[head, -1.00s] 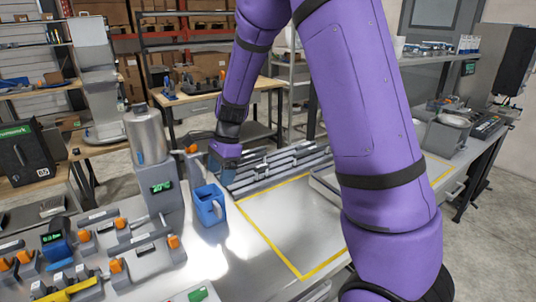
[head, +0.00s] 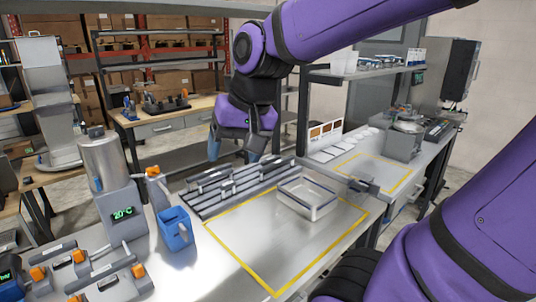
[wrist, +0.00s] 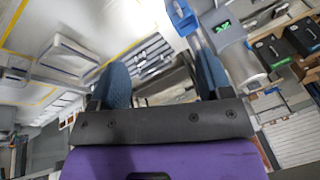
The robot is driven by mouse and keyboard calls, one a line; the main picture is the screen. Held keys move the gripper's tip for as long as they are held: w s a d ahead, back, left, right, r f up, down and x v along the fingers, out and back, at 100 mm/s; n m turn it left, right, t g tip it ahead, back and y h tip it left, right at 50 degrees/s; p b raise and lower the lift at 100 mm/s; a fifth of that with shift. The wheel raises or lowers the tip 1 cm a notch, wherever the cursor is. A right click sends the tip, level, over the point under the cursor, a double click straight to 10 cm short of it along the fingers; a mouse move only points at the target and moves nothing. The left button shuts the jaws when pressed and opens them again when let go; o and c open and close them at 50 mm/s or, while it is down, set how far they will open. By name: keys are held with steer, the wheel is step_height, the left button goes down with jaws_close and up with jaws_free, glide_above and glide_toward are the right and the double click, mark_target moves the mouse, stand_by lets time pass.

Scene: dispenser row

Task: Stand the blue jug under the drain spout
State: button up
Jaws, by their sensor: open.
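The blue jug (head: 174,230) stands upright on the metal bench, just right of the dispenser. The dispenser has a grey metal tank (head: 104,163) over a grey body with a green "20°C" display (head: 123,213). An orange-handled valve (head: 153,172) sticks out at its right, behind the jug. The drain spout cannot be made out, so I cannot tell whether the jug is under it. My gripper (head: 236,152) is open and empty, up behind the slotted rack and apart from the jug. In the wrist view the jug (wrist: 182,17) shows at the top, beyond my open fingers (wrist: 162,82).
A slotted grey rack (head: 235,187) lies right of the jug. Several orange-handled fittings (head: 95,262) crowd the bench at front left. The bare yellow-outlined surface (head: 265,245) in front is free.

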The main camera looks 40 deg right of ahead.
steer(key=s+d+r+n+t+h, duration=0.1)
steer(key=s+n, duration=0.3)
steer(key=s, duration=0.3)
steer(key=shift+s, duration=0.3)
steer(key=shift+c, duration=0.2)
stand_by(1.9)
